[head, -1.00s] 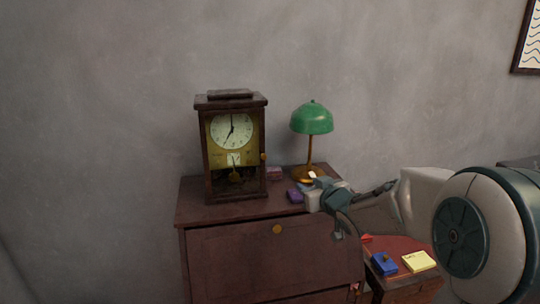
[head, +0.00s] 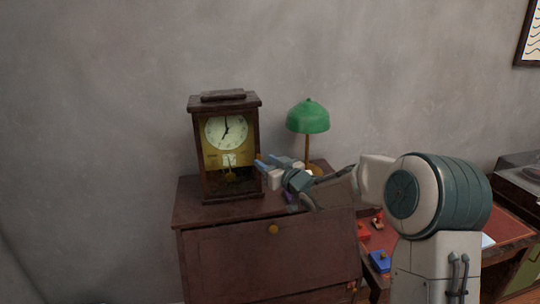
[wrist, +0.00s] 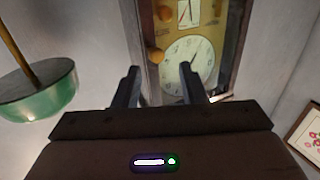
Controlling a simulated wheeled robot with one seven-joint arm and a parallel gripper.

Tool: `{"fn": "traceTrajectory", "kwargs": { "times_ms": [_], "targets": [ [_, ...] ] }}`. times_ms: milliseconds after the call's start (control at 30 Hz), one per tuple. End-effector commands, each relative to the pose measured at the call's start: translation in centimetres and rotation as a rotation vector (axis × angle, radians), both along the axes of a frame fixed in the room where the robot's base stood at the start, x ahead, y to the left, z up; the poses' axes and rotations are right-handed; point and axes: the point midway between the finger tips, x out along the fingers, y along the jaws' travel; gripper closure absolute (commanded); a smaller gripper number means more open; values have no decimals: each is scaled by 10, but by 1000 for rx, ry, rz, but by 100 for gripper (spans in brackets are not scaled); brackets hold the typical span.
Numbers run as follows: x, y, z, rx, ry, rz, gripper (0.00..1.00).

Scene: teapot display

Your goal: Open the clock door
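A dark wooden clock (head: 197,148) stands upright on the cabinet, with a pale dial (head: 226,131) and a gold face panel. Its front door looks shut. In the wrist view the clock (wrist: 232,45) appears upside down, and a round orange-brown knob (wrist: 155,57) on the door's edge shows between and beyond my fingertips. My gripper (head: 264,163) is at the clock's right front edge, its blue fingers apart and pointing at the door. In the wrist view my gripper (wrist: 159,72) is open and empty. In the head view the fingers seem to cover the knob.
A green-shaded lamp (head: 308,117) stands close behind my gripper, right of the clock. The clock rests on a brown cabinet (head: 210,215) with a round knob (head: 273,229). A lower desk (head: 505,232) with small red and blue items is at the right.

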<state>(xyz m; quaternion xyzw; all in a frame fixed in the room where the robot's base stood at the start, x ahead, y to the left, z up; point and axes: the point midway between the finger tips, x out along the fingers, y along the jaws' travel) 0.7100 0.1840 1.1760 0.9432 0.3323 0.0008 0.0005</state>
Motion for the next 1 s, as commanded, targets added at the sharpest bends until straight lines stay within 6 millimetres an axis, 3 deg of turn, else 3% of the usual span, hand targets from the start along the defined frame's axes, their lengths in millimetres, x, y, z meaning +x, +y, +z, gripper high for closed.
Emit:
{"fn": "traceTrajectory", "kwargs": {
  "times_ms": [300,600,733,767,1000],
  "targets": [
    [28,14,-1,3,3,-5,62],
    [27,19,-1,-1,1,-3,62],
    [26,21,-1,-2,1,-2,96],
    [26,21,-1,-2,1,-2,100],
    [26,19,-2,-2,1,-9,100]
  ]
}}
